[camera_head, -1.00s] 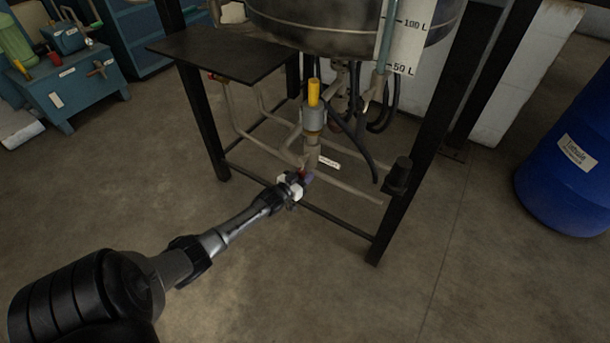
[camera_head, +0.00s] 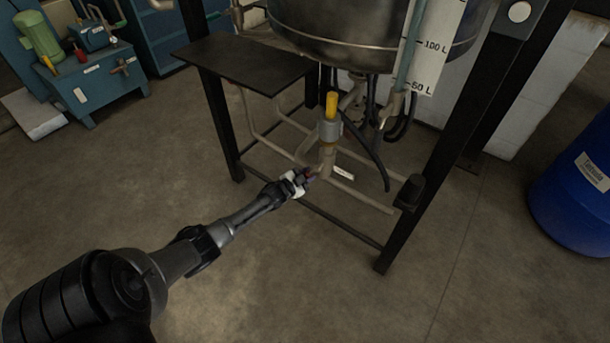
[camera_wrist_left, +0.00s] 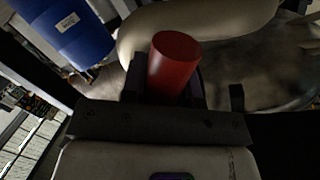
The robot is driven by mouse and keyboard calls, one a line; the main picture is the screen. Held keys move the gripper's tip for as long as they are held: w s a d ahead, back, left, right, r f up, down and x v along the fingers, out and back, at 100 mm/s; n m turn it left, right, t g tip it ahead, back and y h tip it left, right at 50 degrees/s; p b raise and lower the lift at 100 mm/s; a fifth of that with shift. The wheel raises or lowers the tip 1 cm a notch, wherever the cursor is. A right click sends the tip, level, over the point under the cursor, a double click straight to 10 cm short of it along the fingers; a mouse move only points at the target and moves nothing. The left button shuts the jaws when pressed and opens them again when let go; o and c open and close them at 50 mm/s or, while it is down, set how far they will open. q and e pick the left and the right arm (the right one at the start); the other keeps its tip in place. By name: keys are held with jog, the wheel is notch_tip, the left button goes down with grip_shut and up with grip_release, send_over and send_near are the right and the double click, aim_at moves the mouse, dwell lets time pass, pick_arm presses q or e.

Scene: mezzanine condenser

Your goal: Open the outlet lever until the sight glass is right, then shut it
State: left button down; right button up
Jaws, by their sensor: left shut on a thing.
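The outlet lever shows in the left wrist view as a red cylindrical grip (camera_wrist_left: 173,65) between my fingers. In the head view my left gripper (camera_head: 305,179) is shut on it at the low pipe under the tank, and only a little red shows there. The gripper hides most of the lever, so its angle is hard to tell. The sight glass (camera_head: 411,45) is an upright tube beside a white scale (camera_head: 434,45) at the tank's right front. I cannot make out the liquid level. My right gripper is not in view.
A yellow-handled fitting (camera_head: 332,105) stands just above the lever. Black frame legs (camera_head: 222,125) and hoses surround the pipes. A dark shelf plate (camera_head: 245,65) is at left. A blue drum (camera_head: 580,195) stands at right. The floor in front is clear.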

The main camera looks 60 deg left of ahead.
pick_arm(q)
jog(key=s+a+r+m+g+y+p, duration=0.1)
jog(key=a+r+m+y+p, duration=0.1)
jog(key=r+m+p, duration=0.4)
jog(key=shift+s+a+r+m, duration=0.2)
jog(key=shift+a+r+m, duration=0.4)
jog(key=shift+m, duration=1)
jog(key=shift+a+g+y, duration=0.2)
jog(key=shift+g+y, duration=0.1)
jog(key=c, duration=0.9)
grip_release()
jog(key=shift+f, duration=0.1)
jog(key=shift+o, duration=0.2)
jog(key=shift+s+d, duration=0.1)
